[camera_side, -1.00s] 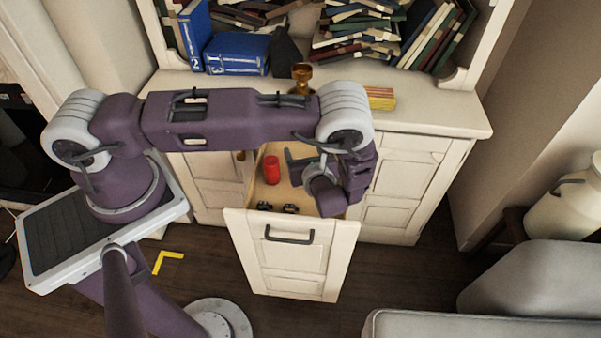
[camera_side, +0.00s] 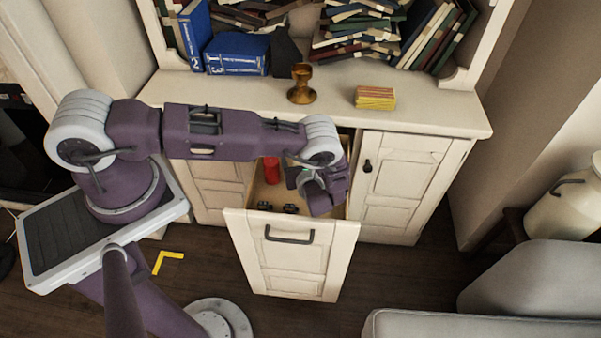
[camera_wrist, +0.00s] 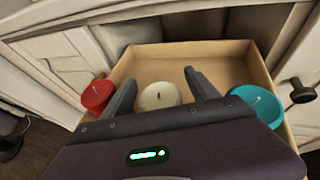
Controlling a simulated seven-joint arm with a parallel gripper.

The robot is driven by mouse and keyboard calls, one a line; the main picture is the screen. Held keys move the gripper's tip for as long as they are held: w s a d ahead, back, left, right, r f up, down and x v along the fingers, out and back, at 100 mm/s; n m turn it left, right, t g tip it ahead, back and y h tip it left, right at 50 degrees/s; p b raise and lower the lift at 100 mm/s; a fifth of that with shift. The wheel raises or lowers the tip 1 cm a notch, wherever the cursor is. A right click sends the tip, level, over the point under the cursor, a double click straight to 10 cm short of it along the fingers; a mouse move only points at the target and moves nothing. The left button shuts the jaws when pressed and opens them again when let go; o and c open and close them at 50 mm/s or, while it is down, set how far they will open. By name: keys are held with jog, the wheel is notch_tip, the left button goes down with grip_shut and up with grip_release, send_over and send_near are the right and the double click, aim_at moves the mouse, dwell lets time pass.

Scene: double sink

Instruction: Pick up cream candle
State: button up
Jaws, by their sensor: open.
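The cream candle (camera_wrist: 159,95) stands in the open drawer (camera_wrist: 190,54), seen in the wrist view between my two fingers. Its lower part is hidden behind my gripper body. My gripper (camera_wrist: 155,80) is open, with one finger on each side of the candle and nothing held. I cannot tell whether the fingers are down at the candle's height. In the side view my gripper (camera_side: 299,172) is over the drawer's right part, and the cream candle is hidden there.
A red candle (camera_wrist: 97,95) is left of my fingers, and a teal candle (camera_wrist: 254,101) is close on the right. Small dark objects (camera_side: 277,207) lie near the drawer front (camera_side: 290,262). A goblet (camera_side: 302,85) and a yellow block (camera_side: 375,97) stand on the cabinet top.

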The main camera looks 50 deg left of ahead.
grip_shut()
